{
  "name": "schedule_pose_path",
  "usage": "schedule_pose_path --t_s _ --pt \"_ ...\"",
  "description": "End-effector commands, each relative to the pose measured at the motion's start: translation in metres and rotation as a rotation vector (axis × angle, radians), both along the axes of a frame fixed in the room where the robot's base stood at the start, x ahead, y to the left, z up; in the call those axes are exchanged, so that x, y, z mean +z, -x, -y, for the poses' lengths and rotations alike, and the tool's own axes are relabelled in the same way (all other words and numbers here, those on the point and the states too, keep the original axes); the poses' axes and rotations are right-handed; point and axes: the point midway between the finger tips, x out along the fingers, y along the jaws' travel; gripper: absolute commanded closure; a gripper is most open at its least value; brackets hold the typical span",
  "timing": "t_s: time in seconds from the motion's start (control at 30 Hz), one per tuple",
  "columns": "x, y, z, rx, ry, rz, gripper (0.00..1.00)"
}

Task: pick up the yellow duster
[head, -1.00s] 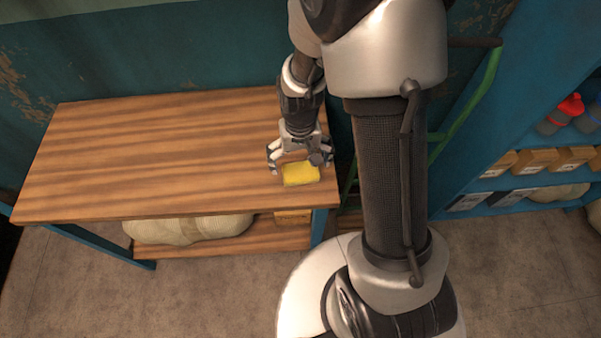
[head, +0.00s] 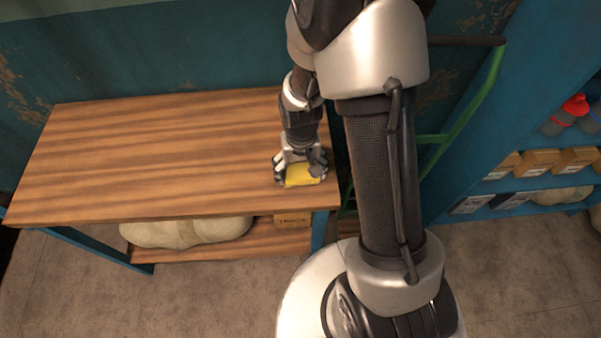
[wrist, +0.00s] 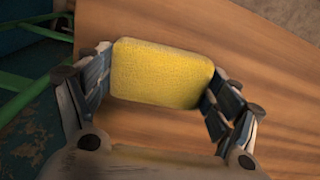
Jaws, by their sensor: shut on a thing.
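The yellow duster (head: 304,176) is a small rounded block at the right end of the wooden table top (head: 150,160). My gripper (head: 301,170) is over it, with a finger on each side. In the wrist view the duster (wrist: 162,73) lies between the two fingers of my gripper (wrist: 160,85), which press against its left and right ends. My gripper is shut on it. I cannot tell whether the duster touches the table or is slightly above it.
The table top is otherwise bare. A sack (head: 185,232) and a small box (head: 292,219) are on the lower shelf. A green-framed trolley (head: 470,110) and a blue shelf with boxes (head: 540,160) stand at the right.

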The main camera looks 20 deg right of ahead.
Motion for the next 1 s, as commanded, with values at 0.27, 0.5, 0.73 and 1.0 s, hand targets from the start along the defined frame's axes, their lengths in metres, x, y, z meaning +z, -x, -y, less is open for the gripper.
schedule_pose_path --t_s 0.27,0.5,0.73,1.0 --pt "0.000 0.000 0.000 0.000 0.000 0.000 0.45" --pt "0.004 0.000 0.000 0.000 0.000 0.000 0.45" --pt "0.032 -0.001 0.000 0.000 0.001 0.003 0.45" --pt "0.108 -0.001 0.000 0.000 0.000 0.006 0.45"
